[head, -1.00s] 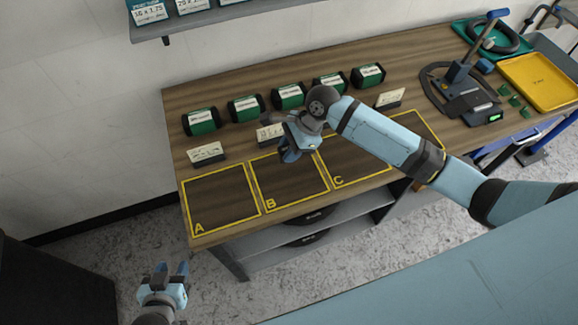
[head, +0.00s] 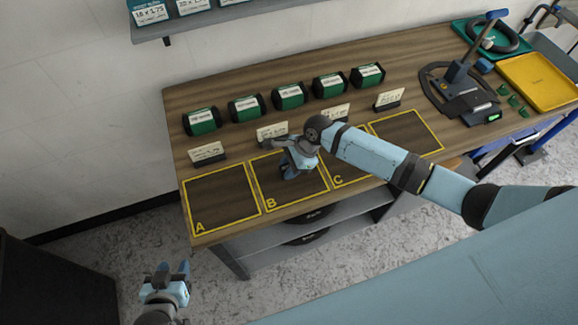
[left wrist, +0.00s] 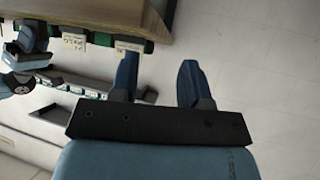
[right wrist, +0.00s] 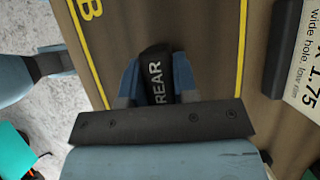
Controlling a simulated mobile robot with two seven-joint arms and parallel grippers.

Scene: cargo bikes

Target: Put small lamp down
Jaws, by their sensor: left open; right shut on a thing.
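The small lamp (right wrist: 155,70) is a black piece marked "REAR", seen between the fingers in the right wrist view. My right gripper (right wrist: 154,85) is shut on it. In the head view the right gripper (head: 290,170) is low over the yellow-outlined square B (head: 312,188) and hides the lamp. I cannot tell whether the lamp touches the bench. My left gripper (head: 172,270) is open and empty, off the bench's front left; its two fingers (left wrist: 158,82) stand apart in the left wrist view.
Square A (head: 220,198) is empty, as is the square at right (head: 408,134). Card stands (head: 207,153) and several green-and-black packs (head: 201,121) line the back of the bench (head: 180,100). A stand (head: 465,85) and yellow tray (head: 540,82) are at right.

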